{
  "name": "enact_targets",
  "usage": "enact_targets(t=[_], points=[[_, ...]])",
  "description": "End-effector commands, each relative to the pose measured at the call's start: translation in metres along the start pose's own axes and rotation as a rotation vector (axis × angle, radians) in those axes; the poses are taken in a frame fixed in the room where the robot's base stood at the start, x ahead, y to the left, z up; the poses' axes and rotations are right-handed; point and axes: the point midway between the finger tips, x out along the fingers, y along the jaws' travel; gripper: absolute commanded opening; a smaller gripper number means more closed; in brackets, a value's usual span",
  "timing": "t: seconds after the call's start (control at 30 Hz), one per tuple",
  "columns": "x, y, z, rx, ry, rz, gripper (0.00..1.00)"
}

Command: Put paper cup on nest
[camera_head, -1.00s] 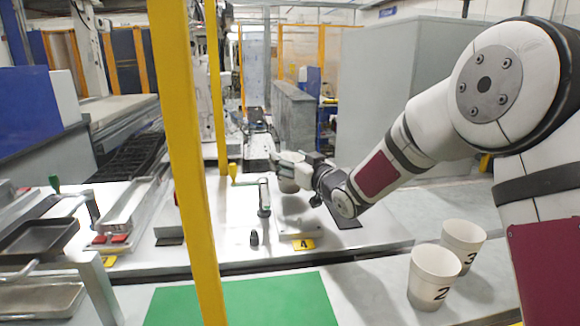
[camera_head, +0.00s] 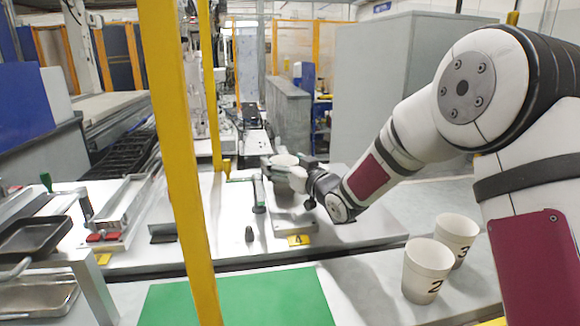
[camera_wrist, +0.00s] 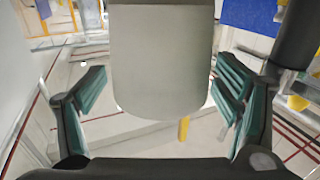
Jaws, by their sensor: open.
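A pale paper cup (camera_wrist: 160,60) fills the middle of the wrist view, between the two teal-padded fingers of my gripper (camera_wrist: 158,95). The fingers are spread, with a visible gap on either side of the cup's lower end. In the head view the cup (camera_head: 285,160) shows small at the end of my arm, partly hidden by my gripper (camera_head: 292,171). It is over or on a grey plate (camera_head: 291,222) with a yellow label 4, which may be the nest. Whether the cup's base touches the plate is not clear.
Two white cups, marked 2 (camera_head: 427,270) and 3 (camera_head: 457,238), stand at the right. A yellow post (camera_head: 178,160) rises in front of the white table. A green mat (camera_head: 235,300) lies clear at the front. Metal trays (camera_head: 38,237) and a fixture stand at the left.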

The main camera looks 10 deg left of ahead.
Motion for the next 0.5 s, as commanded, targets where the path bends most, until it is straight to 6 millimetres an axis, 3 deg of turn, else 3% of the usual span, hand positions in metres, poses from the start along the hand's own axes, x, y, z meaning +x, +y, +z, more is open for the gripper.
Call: enact_targets(t=[0.17, 0.5], points=[[-0.017, 0.001, -0.002, 0.000, -0.002, 0.001, 0.83], [-0.087, 0.001, -0.002, -0.001, 0.000, 0.002, 0.83]])
